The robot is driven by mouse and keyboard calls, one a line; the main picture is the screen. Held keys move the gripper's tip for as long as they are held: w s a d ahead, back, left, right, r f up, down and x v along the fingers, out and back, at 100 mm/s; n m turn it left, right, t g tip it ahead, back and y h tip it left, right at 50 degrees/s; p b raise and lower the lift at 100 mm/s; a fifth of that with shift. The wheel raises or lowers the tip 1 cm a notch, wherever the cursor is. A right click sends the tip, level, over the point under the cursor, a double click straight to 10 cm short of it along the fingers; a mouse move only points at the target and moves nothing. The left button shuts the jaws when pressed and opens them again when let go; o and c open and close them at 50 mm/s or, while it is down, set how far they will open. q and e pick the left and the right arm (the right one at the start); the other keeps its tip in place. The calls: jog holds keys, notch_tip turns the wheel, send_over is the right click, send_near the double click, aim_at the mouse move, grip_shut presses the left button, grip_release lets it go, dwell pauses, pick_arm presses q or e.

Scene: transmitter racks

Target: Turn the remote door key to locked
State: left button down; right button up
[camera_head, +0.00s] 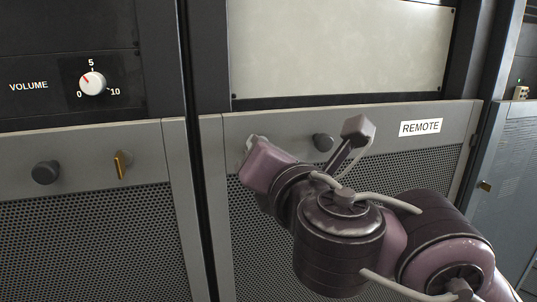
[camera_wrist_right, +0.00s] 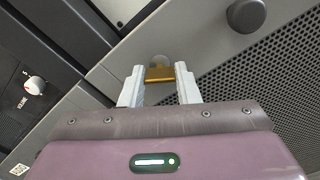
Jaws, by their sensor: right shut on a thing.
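The remote door is the grey perforated door (camera_head: 215,135) with a white "REMOTE" label (camera_head: 420,127) at its upper right. My right gripper (camera_head: 251,142) is at the door's upper left corner, and its body hides the key in the head view. In the right wrist view, the brass key (camera_wrist_right: 159,74) sits between the two pale fingers of my right gripper (camera_wrist_right: 160,78), in front of a round lock face (camera_wrist_right: 160,60). The fingers are shut on the key, which lies flat across the gap between them. My left gripper is in neither view.
A dark round knob (camera_head: 323,142) is right of my right gripper on the same door. The left door has another knob (camera_head: 45,172) and brass key (camera_head: 121,165), below a volume dial (camera_head: 93,83). Another cabinet (camera_head: 510,165) stands at far right.

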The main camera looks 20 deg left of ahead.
jog(key=m+b, duration=0.1)
jog(key=m, duration=1)
dwell(0.6)
jog(key=o, duration=1)
jog(key=v, duration=0.8)
jog(key=shift+w, duration=0.1)
